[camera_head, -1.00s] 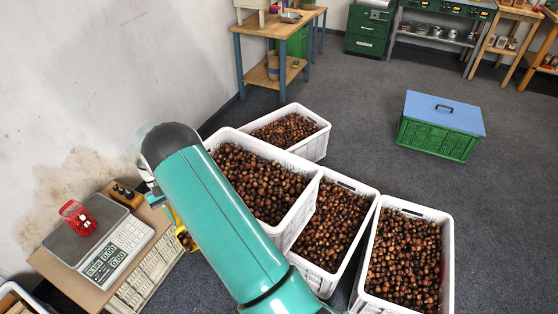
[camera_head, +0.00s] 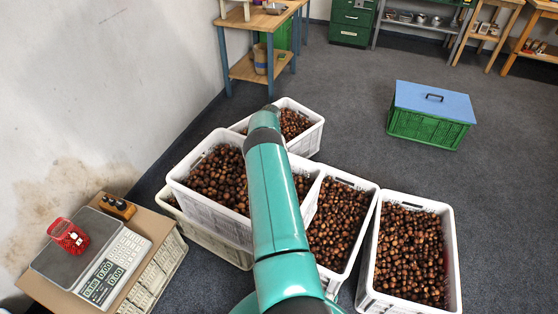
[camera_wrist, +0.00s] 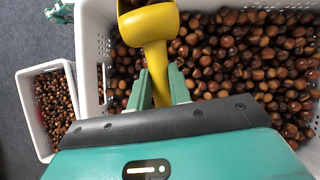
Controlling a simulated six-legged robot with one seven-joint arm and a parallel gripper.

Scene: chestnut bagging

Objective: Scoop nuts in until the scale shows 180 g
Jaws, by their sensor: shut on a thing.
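My gripper (camera_wrist: 158,88) is shut on the handle of a yellow scoop (camera_wrist: 152,24) in the wrist view. The scoop is above the chestnuts (camera_wrist: 230,60) in a white crate (camera_wrist: 92,45); its bowl is cut off by the top edge, and a little brown shows in it. In the head view my arm hides the gripper and scoop. A red net bag (camera_head: 69,236) stands on the dark plate of the scale (camera_head: 100,258) at the left. The scale's display is lit, but its digits are too small to read surely.
More white crates of chestnuts stand close by, one at the right (camera_head: 456,245). A green crate with a blue lid (camera_head: 432,112) stands on open floor. A wooden table (camera_head: 262,25) is at the back wall.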

